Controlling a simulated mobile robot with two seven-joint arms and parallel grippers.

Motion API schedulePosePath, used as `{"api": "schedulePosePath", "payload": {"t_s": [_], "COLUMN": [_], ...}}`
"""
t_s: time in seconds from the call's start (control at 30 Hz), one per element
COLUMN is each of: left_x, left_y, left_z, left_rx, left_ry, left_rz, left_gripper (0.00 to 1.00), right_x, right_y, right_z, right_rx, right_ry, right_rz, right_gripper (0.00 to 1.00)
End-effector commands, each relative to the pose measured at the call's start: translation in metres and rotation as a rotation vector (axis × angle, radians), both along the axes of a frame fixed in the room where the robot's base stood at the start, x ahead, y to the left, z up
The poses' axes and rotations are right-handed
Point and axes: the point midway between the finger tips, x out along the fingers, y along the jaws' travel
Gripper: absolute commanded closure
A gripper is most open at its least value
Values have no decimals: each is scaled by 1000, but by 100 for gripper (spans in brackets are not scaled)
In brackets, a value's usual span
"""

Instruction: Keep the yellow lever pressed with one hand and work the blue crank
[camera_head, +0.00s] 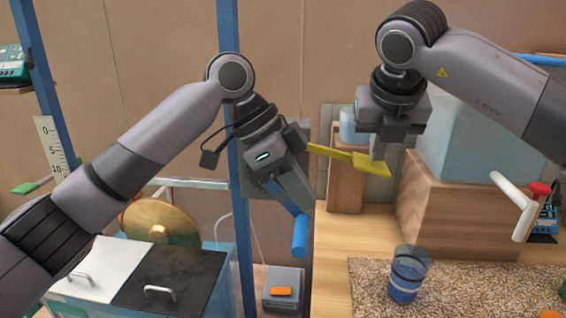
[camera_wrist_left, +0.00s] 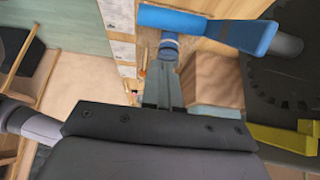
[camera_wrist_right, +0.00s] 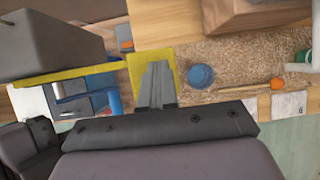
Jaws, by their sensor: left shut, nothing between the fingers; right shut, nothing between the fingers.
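The yellow lever (camera_head: 372,165) extends to the right from the post area and ends in a flat paddle. My right gripper (camera_head: 377,157) is shut with its fingertips over this paddle; in the right wrist view the fingers overlap the yellow paddle (camera_wrist_right: 138,66), but contact is hard to confirm. The blue crank (camera_head: 300,236) has its arm slanting down right and its handle hanging at the end. My left gripper (camera_head: 308,203) is shut and empty, with its tips close to the crank's handle end. In the left wrist view the blue crank (camera_wrist_left: 240,34) lies just beyond the fingertips; touching cannot be told.
A blue cup (camera_head: 404,285) stands on the speckled mat (camera_head: 460,290). A wooden block (camera_head: 455,215) carries a pale blue container (camera_head: 465,140). A brass gong (camera_head: 160,222) is at the left behind a box with handles. A grey box (camera_head: 284,290) with an orange button sits below the crank.

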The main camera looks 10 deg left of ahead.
Motion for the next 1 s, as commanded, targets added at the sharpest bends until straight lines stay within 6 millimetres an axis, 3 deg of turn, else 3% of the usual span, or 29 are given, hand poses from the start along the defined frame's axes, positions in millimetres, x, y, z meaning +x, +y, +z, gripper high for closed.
{"api": "schedulePosePath", "payload": {"t_s": [0.1,0.3,0.77,1.0], "left_x": [0,0,0,0], "left_y": [2,6,7,7], "left_z": [-20,-39,-43,-46], "left_rx": [1,0,5,98], "left_ry": [1,-1,-1,0], "left_rz": [2,0,0,-5], "left_gripper": [100,100,100,100], "right_x": [0,0,0,0], "right_y": [0,0,0,0], "right_z": [-1,-1,-1,-1], "right_rx": [0,0,0,0], "right_ry": [2,2,2,2], "right_rz": [1,1,1,1], "right_gripper": [100,100,100,100]}}
